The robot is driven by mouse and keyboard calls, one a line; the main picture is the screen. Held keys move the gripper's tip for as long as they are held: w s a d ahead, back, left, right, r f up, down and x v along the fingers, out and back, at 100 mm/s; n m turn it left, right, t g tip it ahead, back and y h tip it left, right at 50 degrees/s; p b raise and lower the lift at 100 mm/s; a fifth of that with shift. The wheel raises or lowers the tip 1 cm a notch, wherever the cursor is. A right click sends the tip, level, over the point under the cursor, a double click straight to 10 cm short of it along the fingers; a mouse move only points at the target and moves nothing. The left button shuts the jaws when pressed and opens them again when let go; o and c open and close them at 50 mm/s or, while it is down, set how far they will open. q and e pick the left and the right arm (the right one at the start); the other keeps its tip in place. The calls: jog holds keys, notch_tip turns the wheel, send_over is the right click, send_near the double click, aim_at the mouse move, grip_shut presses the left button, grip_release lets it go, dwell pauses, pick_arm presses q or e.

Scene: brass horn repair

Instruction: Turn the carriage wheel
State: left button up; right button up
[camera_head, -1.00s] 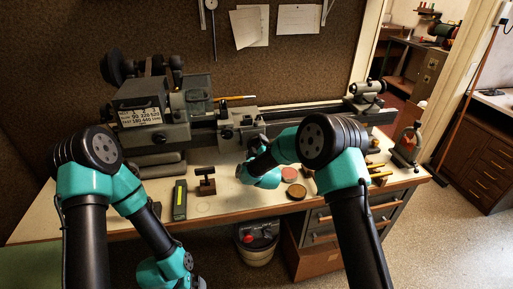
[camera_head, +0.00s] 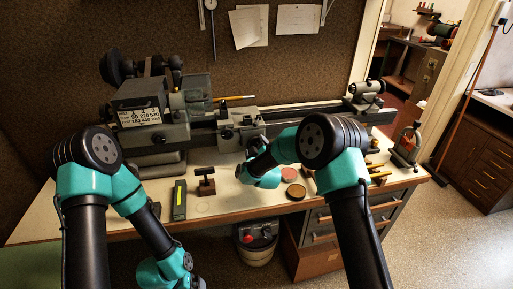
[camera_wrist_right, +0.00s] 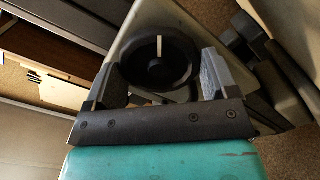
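The carriage wheel (camera_wrist_right: 178,57) is a round black wheel with a hub and one white mark at its top in the right wrist view. My right gripper (camera_wrist_right: 160,62) has its two fingers apart, one on each side of the wheel; the left finger overlaps the wheel's lower left edge. I cannot tell whether the fingers touch the rim. In the head view, the carriage (camera_head: 238,130) sits on the lathe bed, and my right arm hides the wheel. My left arm hangs at the lower left, its gripper out of sight.
The lathe headstock (camera_head: 150,115) is left of the carriage and the tailstock (camera_head: 366,92) is to the right. A green box (camera_head: 179,200), a dark T-shaped tool (camera_head: 205,183) and round tins (camera_head: 296,192) lie at the bench front. A bin (camera_head: 257,245) stands below.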

jog(key=o, duration=0.4)
jog(key=shift+a, duration=0.15)
jog(key=shift+c, duration=0.2)
jog(key=shift+s, duration=0.1)
jog(key=s+d, duration=0.3)
jog(key=s, duration=1.4)
jog(key=shift+d, duration=0.2)
